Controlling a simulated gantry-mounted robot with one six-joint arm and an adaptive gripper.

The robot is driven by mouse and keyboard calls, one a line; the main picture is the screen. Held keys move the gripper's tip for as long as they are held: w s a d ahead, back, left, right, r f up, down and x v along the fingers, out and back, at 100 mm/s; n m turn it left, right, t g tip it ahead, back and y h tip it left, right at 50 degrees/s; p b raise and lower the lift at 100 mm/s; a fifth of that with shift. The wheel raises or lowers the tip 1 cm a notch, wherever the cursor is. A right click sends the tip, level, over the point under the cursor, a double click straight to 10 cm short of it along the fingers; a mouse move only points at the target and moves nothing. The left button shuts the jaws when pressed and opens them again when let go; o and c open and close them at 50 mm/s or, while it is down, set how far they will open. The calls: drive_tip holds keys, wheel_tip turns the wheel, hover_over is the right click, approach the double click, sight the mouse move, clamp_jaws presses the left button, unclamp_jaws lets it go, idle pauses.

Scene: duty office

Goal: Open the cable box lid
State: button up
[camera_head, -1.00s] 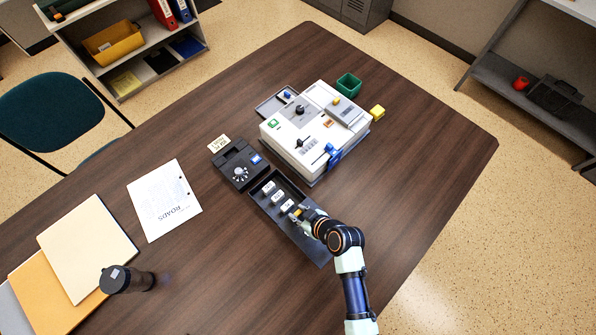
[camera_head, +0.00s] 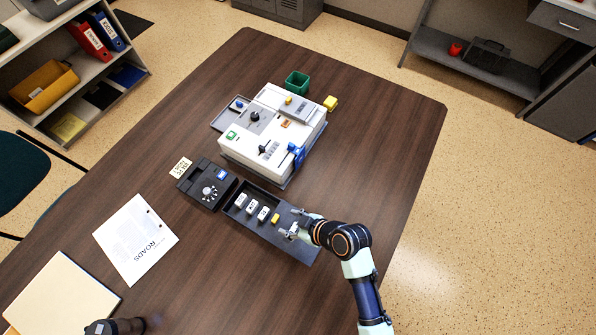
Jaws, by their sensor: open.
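A long dark grey box (camera_head: 229,212), which I take to be the cable box, lies on the table with its left part open at the top. Inside are white labelled pieces (camera_head: 252,207) in a row and a small yellow piece (camera_head: 276,218) at their right end. A flat dark grey surface (camera_head: 303,250) forms the right end; I cannot tell whether it is a lid. My gripper (camera_head: 291,225) is open and empty over the right part of the box, just right of the yellow piece. The gripper and wrist hide some of the box's right end.
A black unit with a dial (camera_head: 208,188) adjoins the box's left end. A large white device (camera_head: 240,150) stands behind, with a blue part (camera_head: 297,155) near the box. A green bin (camera_head: 297,82) and yellow block (camera_head: 330,103) are farther back. The table right of my arm is clear.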

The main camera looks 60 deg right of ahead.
drive_tip(key=v, duration=0.4)
drive_tip(key=shift+r, duration=0.1)
idle(0.4)
drive_tip(key=w+a+r+n+t, duration=0.1)
drive_tip(key=w+a+r, duration=0.4)
drive_tip(key=w+r, duration=0.15)
drive_tip(key=w+a+r+n, duration=0.1)
drive_tip(key=w+a+r, duration=0.45)
drive_tip(key=r, duration=0.25)
drive_tip(key=w+a+r+m+t, duration=0.1)
drive_tip(key=w+a+r+t, duration=0.15)
drive_tip(key=a+r, duration=0.9)
wheel_tip(320, 180, up, 24)
drive_tip(key=d+p, duration=0.1)
drive_tip(key=p, duration=2.3)
drive_tip(key=shift+d+y, duration=0.3)
drive_tip(key=shift+d, duration=0.05)
drive_tip(key=shift+f, duration=0.15)
